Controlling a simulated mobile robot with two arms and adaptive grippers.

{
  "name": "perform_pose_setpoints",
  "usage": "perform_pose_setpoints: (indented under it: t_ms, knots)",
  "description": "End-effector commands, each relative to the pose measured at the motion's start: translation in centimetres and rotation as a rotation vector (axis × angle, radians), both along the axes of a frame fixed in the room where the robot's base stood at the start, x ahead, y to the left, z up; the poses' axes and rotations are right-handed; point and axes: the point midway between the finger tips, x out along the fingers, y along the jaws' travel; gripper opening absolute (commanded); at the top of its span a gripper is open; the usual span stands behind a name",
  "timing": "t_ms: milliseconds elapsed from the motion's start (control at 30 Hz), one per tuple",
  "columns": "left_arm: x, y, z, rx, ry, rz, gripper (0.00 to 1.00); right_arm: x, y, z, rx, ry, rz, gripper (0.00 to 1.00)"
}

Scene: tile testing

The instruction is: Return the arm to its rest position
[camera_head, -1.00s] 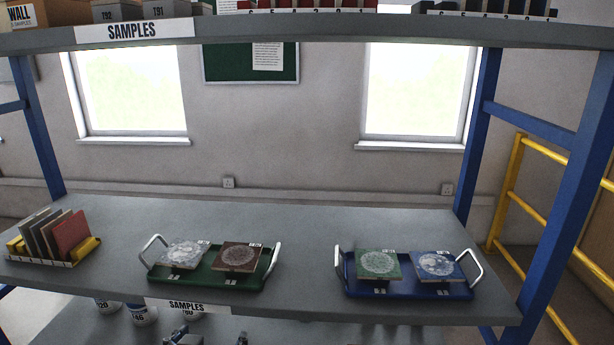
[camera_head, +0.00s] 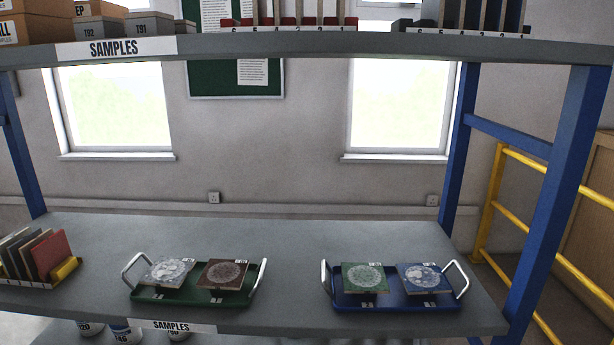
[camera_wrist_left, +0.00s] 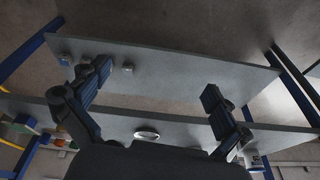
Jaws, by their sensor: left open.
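My left gripper (camera_wrist_left: 155,95) shows in the left wrist view with its two dark fingers spread wide apart. Nothing is between the fingers. Past them are grey shelf boards (camera_wrist_left: 180,75) of a blue-framed rack. Neither gripper shows in the head view, and my right gripper is in no view. I cannot tell the left arm's full pose from these frames.
On the grey shelf (camera_head: 290,235) stand a green tray (camera_head: 190,297) and a blue tray (camera_head: 390,300), each with two patterned tiles. A yellow tile rack (camera_head: 66,268) is at left. Blue posts (camera_head: 560,180) and a yellow railing (camera_head: 490,210) are at right.

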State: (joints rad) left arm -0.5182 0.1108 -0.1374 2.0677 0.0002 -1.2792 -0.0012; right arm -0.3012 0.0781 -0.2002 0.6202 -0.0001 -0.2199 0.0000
Motion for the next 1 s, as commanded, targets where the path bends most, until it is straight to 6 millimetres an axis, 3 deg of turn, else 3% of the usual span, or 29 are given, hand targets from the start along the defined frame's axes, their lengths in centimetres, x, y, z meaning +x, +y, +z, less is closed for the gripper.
perform_pose_setpoints:
  t_ms: [33, 267, 400, 600, 800, 1000]
  knots:
    - [-0.3, 0.0, -2.4, 0.001, 0.017, -0.001, 1.0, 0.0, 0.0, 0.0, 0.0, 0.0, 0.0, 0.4]
    - [-2.7, 0.3, -13.1, 0.006, 0.062, -0.009, 1.0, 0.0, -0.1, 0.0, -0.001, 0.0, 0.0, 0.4]
    - [-5.8, 0.7, -19.0, 0.009, 0.091, -0.015, 1.0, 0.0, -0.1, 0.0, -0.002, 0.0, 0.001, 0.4]
    - [-11.7, 1.6, -25.6, 0.014, 0.13, -0.025, 1.0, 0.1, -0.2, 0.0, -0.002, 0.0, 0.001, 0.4]
    - [-17.3, 2.7, -29.2, 0.019, 0.158, -0.032, 1.0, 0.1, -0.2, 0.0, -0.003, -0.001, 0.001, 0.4]
    - [-19.7, 3.3, -30.3, 0.022, 0.168, -0.036, 1.0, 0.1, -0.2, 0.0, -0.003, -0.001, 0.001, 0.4]
